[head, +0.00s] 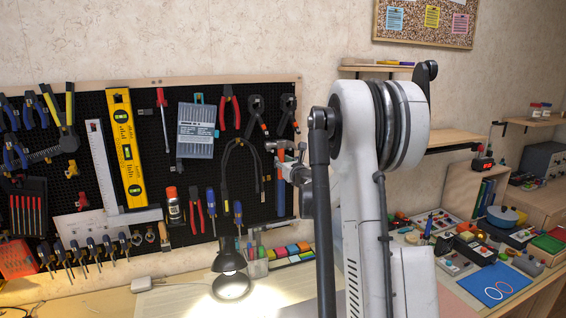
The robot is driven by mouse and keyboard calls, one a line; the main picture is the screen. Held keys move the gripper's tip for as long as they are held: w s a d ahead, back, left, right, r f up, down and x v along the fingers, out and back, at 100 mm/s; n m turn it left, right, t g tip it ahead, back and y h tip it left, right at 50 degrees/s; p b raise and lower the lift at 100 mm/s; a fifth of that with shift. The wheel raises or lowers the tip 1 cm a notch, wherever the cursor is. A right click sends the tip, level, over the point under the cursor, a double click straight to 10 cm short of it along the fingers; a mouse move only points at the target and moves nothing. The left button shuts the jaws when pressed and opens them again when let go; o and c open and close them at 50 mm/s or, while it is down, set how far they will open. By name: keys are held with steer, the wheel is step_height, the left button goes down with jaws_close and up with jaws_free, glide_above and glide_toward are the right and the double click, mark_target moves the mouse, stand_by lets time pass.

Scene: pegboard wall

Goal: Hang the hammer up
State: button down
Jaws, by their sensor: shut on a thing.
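The hammer (284,146) is upright at the right part of the black pegboard, with its head at the top and its handle pointing down. My gripper (284,168) is shut on the hammer just below the head. My own arm hides part of the gripper and the area to its right. The black pegboard (270,84) has a wooden frame and carries many tools. I cannot tell whether the hammer touches the board or is held in front of it.
Black-handled pliers (256,112) and a curved black tool (240,165) hang close left of the hammer. A desk lamp (230,262) stands below on the bench. A wooden shelf (450,138) is to the right. The right bench is crowded with small items.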

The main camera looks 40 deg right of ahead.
steer(key=c, duration=1.4)
jaws_free()
steer(key=shift+c, duration=0.2)
steer(key=v, duration=1.2)
